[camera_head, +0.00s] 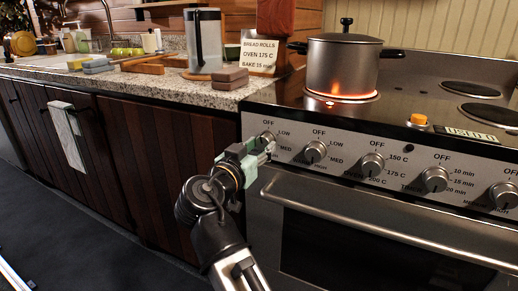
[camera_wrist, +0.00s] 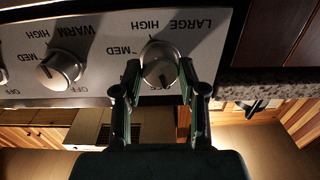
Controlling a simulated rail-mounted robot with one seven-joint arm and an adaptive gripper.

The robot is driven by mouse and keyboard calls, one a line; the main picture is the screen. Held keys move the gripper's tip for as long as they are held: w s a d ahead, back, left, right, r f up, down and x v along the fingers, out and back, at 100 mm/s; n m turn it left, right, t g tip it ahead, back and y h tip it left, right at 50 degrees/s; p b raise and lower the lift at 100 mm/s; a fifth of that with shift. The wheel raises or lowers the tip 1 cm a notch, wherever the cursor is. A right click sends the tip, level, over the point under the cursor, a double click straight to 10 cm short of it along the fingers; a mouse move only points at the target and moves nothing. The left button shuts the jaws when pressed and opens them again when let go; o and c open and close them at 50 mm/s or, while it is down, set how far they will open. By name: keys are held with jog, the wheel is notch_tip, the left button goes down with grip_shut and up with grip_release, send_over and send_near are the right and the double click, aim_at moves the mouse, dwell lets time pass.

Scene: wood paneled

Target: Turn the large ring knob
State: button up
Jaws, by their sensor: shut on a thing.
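The large ring knob is a round metal dial at the left end of the stove's front panel in the head view (camera_head: 266,137). It also shows in the wrist view (camera_wrist: 160,68), where the picture is upside down and the word LARGE is printed beside it. My gripper (camera_head: 262,151) is at this knob, and in the wrist view its two fingers (camera_wrist: 160,72) are on either side of the knob, shut on it. The fingers partly cover the dial's marks in the head view. I cannot tell exactly where the knob points.
A second knob (camera_head: 315,152), marked WARM in the wrist view (camera_wrist: 62,70), is close beside. Several more dials are along the panel. The oven handle (camera_head: 370,215) juts out below. A pot (camera_head: 342,65) stands on a glowing ring. Granite counter (camera_head: 225,95) is left.

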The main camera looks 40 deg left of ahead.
jog(key=o, duration=1.1)
jog(key=shift+o, duration=0.2)
jog(key=shift+s, duration=0.1)
jog(key=s+d, duration=0.1)
jog(key=s, duration=1)
jog(key=shift+s+d, duration=0.35)
jog(key=shift+d, duration=0.05)
